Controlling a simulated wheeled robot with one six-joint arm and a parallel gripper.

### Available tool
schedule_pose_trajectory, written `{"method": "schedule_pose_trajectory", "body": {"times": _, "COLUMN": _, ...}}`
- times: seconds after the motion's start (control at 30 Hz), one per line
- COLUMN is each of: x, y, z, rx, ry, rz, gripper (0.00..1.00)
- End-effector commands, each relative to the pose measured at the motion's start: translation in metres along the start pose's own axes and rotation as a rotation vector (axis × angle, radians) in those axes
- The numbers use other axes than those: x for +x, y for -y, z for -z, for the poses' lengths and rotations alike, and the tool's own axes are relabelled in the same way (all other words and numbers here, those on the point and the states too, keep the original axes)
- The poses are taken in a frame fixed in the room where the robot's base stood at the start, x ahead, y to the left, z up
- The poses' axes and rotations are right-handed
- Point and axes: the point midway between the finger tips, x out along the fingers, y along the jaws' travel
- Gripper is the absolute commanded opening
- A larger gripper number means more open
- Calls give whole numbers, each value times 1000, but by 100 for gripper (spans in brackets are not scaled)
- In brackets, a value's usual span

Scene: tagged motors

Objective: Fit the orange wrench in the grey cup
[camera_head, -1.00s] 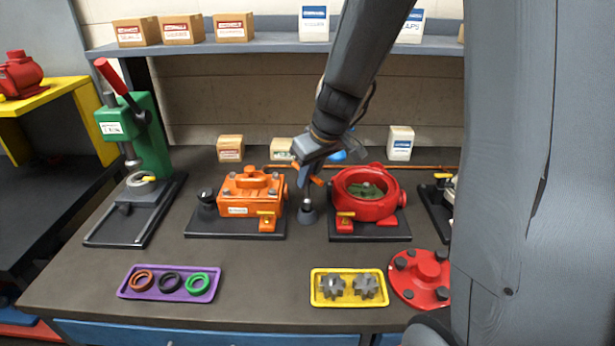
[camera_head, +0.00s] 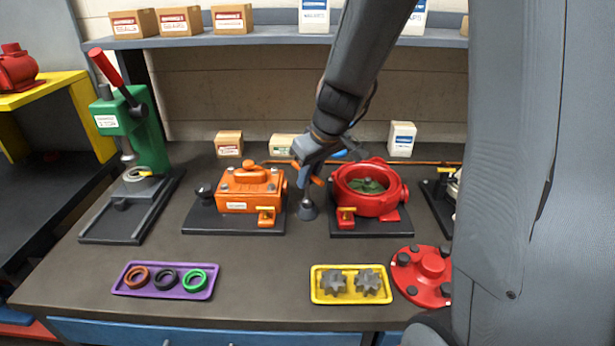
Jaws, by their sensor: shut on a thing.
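My gripper (camera_head: 308,177) is near the middle of the bench, between the orange motor and the red motor. It is shut on the orange wrench (camera_head: 317,181), whose orange bar shows on both sides of the fingers. A thin grey shaft runs down below the fingers. The dark grey cup (camera_head: 308,212) stands on the bench directly under it. The shaft's lower end meets the cup's top in the picture; I cannot tell whether it is inside or just above. The fingers hide the wrench's middle.
An orange motor (camera_head: 238,197) stands close on the left and a red round housing (camera_head: 383,205) close on the right. A purple tray (camera_head: 120,285) of rings, a yellow tray (camera_head: 316,297) of gears and a red cover (camera_head: 408,281) lie in front. A green press (camera_head: 148,160) stands left.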

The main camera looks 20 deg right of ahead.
Motion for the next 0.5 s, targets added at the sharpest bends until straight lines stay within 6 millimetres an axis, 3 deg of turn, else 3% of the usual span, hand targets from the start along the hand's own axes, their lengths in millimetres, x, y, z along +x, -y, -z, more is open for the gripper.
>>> {"method": "schedule_pose_trajectory", "body": {"times": 0.5, "x": 10, "y": 0, "z": -4, "rx": 0, "ry": 0, "rz": 0, "gripper": 0}}
